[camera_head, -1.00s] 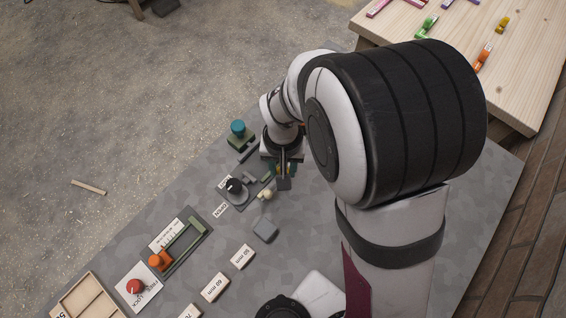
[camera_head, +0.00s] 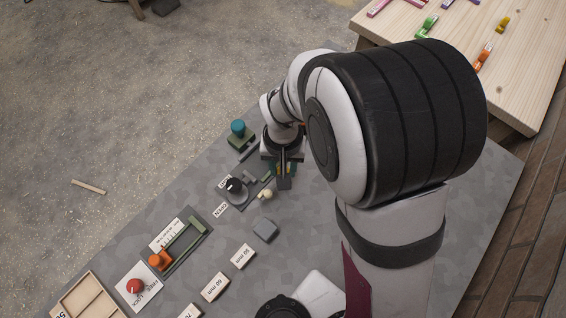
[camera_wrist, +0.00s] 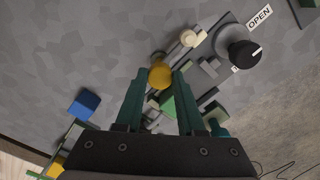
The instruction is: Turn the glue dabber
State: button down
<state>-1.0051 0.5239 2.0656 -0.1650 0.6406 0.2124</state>
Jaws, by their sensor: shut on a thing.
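My gripper (camera_wrist: 158,82) shows large in the wrist view, with dark green fingers on either side of a yellow rounded piece (camera_wrist: 160,74), which I take to be the glue dabber. The fingers are shut on it, near their tips. Its lower part is hidden or too small to make out. In the head view my gripper (camera_head: 284,182) points down over the grey table, and the arm hides much of the area around it.
A black knob (camera_wrist: 242,52) with an OPEN label and a cream ball-topped piece (camera_wrist: 190,38) stand close by. A blue block (camera_wrist: 84,104) lies to the left. A teal-topped piece (camera_head: 238,129) stands behind. An orange-knobbed slide (camera_head: 158,261) is farther off.

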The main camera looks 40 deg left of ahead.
jog(key=shift+m, duration=0.3)
jog(key=m, duration=0.4)
jog(key=shift+m, duration=0.3)
jog(key=m, duration=0.9)
jog(key=shift+a, duration=0.1)
jog(key=shift+m, duration=2.2)
jog(key=c, duration=0.5)
grip_release()
